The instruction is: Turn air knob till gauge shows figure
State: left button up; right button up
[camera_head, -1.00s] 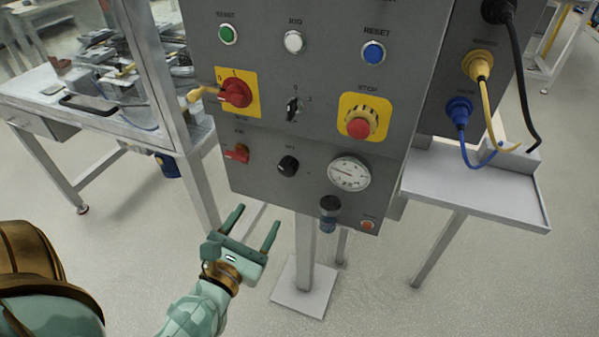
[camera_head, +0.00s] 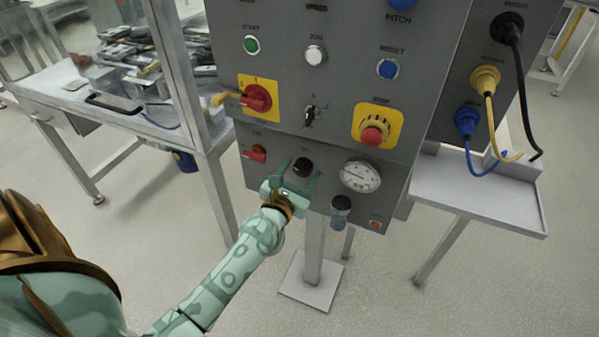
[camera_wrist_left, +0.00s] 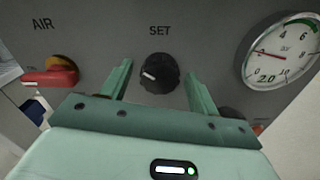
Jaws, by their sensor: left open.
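The round white gauge (camera_wrist_left: 283,52) is right of the knob, with a thin red needle pointing left and slightly up. The gauge also shows in the head view (camera_head: 360,176). My right gripper is out of view.
A red lever (camera_wrist_left: 50,76) under the word AIR is left of the knob. Above are a red rotary switch (camera_head: 257,97) and a red stop button (camera_head: 372,134). A small cylinder (camera_head: 340,212) hangs below the gauge. A shelf (camera_head: 480,200) is at right.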

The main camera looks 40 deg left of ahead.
pick_arm(q)
jog(key=shift+c, duration=0.3)
jog(key=c, duration=0.9)
